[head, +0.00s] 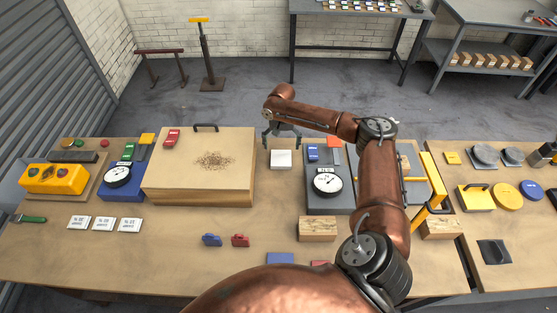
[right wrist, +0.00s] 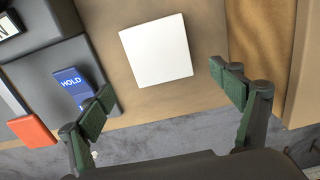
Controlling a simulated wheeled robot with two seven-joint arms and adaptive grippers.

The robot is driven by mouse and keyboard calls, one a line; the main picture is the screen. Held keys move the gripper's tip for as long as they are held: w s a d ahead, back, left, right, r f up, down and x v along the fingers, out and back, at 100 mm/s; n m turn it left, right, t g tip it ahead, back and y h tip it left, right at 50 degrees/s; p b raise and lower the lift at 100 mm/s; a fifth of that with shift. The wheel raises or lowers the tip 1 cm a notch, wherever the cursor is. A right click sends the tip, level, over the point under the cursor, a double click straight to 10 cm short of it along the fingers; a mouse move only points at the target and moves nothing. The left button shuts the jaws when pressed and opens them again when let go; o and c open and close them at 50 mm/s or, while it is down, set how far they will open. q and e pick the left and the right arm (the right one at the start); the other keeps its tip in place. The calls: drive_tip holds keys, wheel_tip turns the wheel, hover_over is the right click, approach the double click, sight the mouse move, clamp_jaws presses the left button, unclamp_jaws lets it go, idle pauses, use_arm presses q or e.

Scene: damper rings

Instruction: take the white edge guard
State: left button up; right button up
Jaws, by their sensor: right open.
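The white edge guard (head: 281,159) is a small pale block on the workbench, between the large wooden box and a grey gauge unit. In the right wrist view the white edge guard (right wrist: 156,50) shows as a white square, lying ahead of and between my fingers. My right gripper (head: 282,135) is above the far side of the guard, with its fingers spread. In the right wrist view my right gripper (right wrist: 168,98) is open and empty, with a green-padded finger on each side and apart from the guard. My left gripper is not in view.
The wooden box (head: 200,190) stands close on the left of the guard. A wooden block (head: 317,229) lies nearer. The bench (head: 190,256) is bare at front left.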

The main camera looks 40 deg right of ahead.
sight(281, 155)
wheel_tip(281, 155, down, 6)
drive_tip(key=shift+a, duration=0.15)
drive_tip(key=shift+c, duration=0.4)
drive_tip(key=c, duration=1.2)
drive_tip(key=shift+r, duration=0.15)
